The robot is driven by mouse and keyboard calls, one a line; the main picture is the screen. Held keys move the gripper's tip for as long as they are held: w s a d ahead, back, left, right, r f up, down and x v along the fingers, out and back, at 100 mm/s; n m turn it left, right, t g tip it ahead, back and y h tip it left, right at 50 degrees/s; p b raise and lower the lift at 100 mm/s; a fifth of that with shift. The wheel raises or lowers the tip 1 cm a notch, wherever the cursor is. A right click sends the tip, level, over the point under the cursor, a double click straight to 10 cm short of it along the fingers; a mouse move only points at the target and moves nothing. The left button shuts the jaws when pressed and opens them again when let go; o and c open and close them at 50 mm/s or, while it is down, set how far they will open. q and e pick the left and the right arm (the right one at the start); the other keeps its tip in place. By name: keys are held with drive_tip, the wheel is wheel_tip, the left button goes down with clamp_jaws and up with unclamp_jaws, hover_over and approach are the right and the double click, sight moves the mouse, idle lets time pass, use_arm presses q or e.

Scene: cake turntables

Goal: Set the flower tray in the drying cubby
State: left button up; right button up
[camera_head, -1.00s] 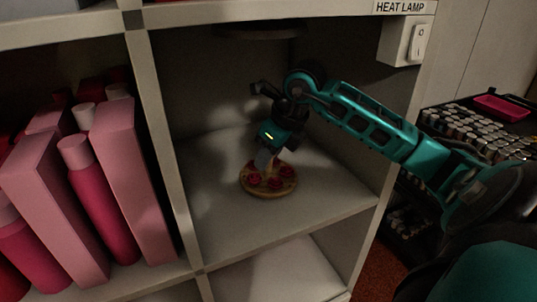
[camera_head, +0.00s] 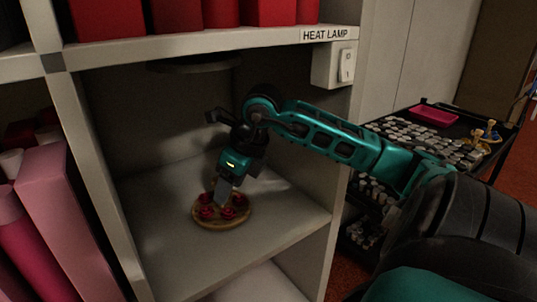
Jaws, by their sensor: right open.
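The flower tray (camera_head: 222,222), a round wooden tray with several red flowers, rests on the floor of the cubby (camera_head: 275,225) under the heat lamp. My right gripper (camera_head: 223,198) reaches in from the right and points down over the tray's middle. It is open, with its fingertips among the flowers; whether they touch the tray is hard to tell. The gripper hides part of the tray's far side. My left gripper is not in view.
A dark round lamp (camera_head: 195,65) hangs from the cubby's ceiling. A white switch box (camera_head: 336,64) is on the right post. Pink boxes (camera_head: 58,195) and bottles fill the left cubby. A dark cart with small jars (camera_head: 400,133) and a pink tray (camera_head: 433,116) stands right.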

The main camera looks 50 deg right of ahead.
sight(239, 204)
drive_tip(key=shift+s+d+f+b, duration=0.1)
drive_tip(key=shift+s+d+b, duration=0.15)
drive_tip(key=shift+s, duration=0.6)
drive_tip(key=shift+s+d+b, duration=0.15)
drive_tip(key=shift+s+b, duration=0.15)
drive_tip(key=shift+s, duration=0.9)
drive_tip(key=s, duration=0.2)
drive_tip(key=s+d, duration=0.1)
drive_tip(key=s, duration=0.1)
drive_tip(key=shift+s+d, duration=0.2)
drive_tip(key=shift+s, duration=0.35)
